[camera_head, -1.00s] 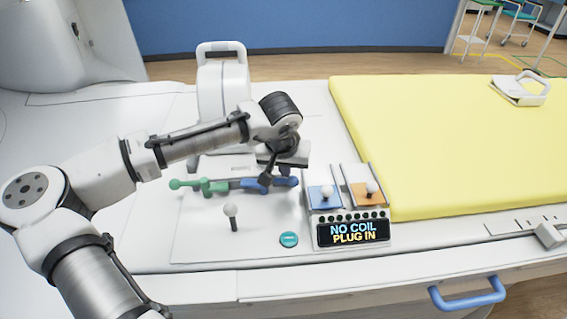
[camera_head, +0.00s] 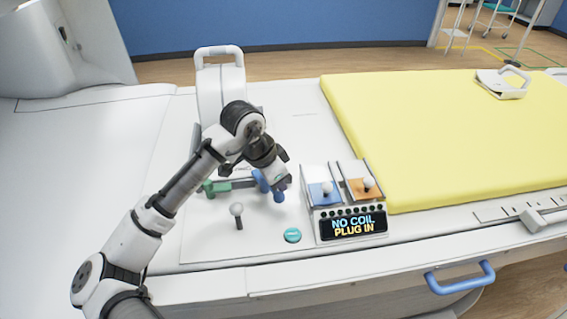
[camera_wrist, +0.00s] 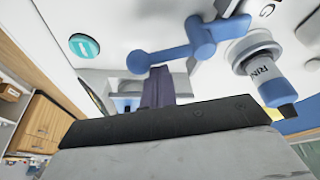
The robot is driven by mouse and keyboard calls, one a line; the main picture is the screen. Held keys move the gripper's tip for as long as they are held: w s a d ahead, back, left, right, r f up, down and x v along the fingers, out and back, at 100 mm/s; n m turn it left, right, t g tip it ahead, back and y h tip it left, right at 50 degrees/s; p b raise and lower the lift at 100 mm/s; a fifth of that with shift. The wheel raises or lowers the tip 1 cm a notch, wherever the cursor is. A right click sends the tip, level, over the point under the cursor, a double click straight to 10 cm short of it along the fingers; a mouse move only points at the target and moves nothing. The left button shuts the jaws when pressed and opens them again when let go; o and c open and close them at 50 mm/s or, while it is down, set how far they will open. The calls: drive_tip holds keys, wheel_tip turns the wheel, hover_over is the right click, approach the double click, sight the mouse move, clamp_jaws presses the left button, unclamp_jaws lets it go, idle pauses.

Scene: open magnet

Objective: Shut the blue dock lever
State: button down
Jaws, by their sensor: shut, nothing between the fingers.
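The blue dock lever (camera_head: 263,184) is on the white panel in the head view, partly hidden by my gripper. Its ball end (camera_head: 279,197) points toward the panel's front edge. In the wrist view the blue lever (camera_wrist: 178,52) shows its ball, bar and thick hub. My gripper (camera_head: 281,183) is shut and empty, right at the lever's arm. In the wrist view the dark fingertips (camera_wrist: 157,84) are just below the bar near the ball; I cannot tell whether they touch it.
A green lever (camera_head: 214,188) lies left of the blue one, partly behind my arm. A ball-topped stick (camera_head: 237,211), a teal button (camera_head: 292,235) and a box with a "NO COIL PLUG IN" display (camera_head: 353,226) stand close by. A yellow mattress (camera_head: 440,130) lies to the right.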

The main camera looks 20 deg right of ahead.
drive_tip(key=shift+s+a, duration=0.25)
drive_tip(key=shift+a, duration=0.85)
drive_tip(key=shift+d+r, duration=0.15)
drive_tip(key=shift+d, duration=0.15)
drive_tip(key=d, duration=0.1)
drive_tip(key=d+r, duration=0.1)
drive_tip(key=d+p, duration=0.1)
drive_tip(key=shift+s+r, duration=0.35)
drive_tip(key=shift+s, duration=0.05)
drive_tip(key=b+v, duration=0.1)
drive_tip(key=v, duration=0.7)
drive_tip(key=shift+w+a+r, duration=0.25)
drive_tip(key=shift+w+r, duration=0.1)
drive_tip(key=shift+w, duration=0.25)
